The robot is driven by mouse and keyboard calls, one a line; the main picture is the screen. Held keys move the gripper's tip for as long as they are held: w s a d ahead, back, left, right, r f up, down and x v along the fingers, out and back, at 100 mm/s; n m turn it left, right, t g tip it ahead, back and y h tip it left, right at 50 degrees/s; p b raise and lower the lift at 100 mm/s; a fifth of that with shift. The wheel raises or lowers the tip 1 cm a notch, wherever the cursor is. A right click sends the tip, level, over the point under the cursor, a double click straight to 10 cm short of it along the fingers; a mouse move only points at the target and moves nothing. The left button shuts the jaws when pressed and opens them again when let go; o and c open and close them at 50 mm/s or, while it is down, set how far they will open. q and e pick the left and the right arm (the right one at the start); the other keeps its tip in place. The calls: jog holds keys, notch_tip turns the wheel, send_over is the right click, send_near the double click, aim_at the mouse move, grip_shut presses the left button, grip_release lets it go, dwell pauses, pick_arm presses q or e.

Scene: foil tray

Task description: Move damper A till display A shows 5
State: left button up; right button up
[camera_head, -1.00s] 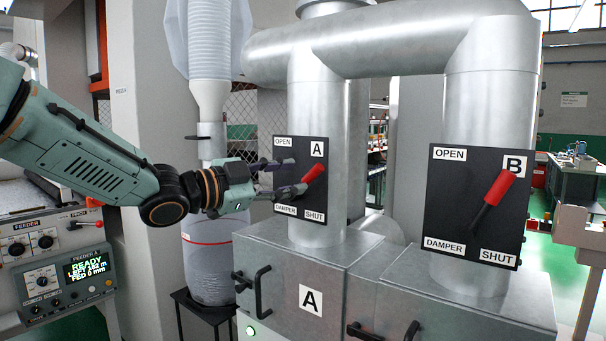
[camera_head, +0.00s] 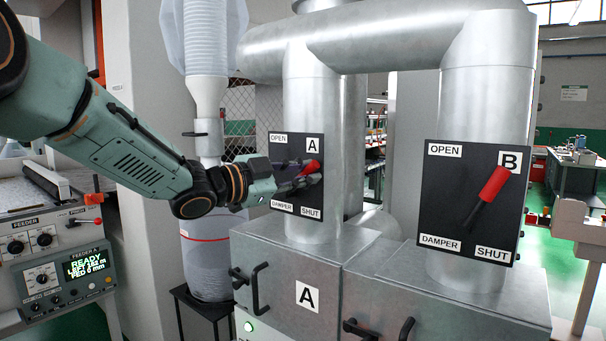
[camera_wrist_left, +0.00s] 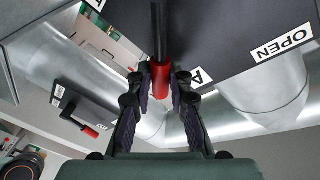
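Damper A is a black plate (camera_head: 283,199) on the left metal duct, marked OPEN, A, DAMPER and SHUT. Its lever has a red grip (camera_head: 311,168), which points up and right. In the left wrist view the red grip (camera_wrist_left: 160,78) lies between the fingers, with its black shaft running upward. My left gripper (camera_head: 298,175) is at the lever; its fingertips (camera_wrist_left: 163,85) stand on either side of the grip, with a narrow gap seeming to remain. The fingers hide part of the lever. No display marked simply A is legible. My right gripper is out of view.
Damper B's plate (camera_head: 440,210), with a red lever (camera_head: 493,183), is on the right duct. Below are metal boxes with black handles (camera_head: 262,290). A feeder panel (camera_head: 60,285) at lower left reads READY. A clear hopper (camera_head: 205,262) stands behind my left forearm.

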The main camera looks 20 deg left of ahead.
pick_arm(q)
jog(key=shift+s+a+r, duration=0.1)
jog(key=shift+s+r, duration=0.05)
jog(key=shift+s, duration=0.1)
jog(key=c, duration=0.3)
grip_shut()
jog(key=shift+a, duration=0.1)
jog(key=shift+w+a+r+n+p, duration=0.25)
jog(key=shift+a+r+n+p, duration=0.15)
jog(key=shift+n+p, duration=0.65)
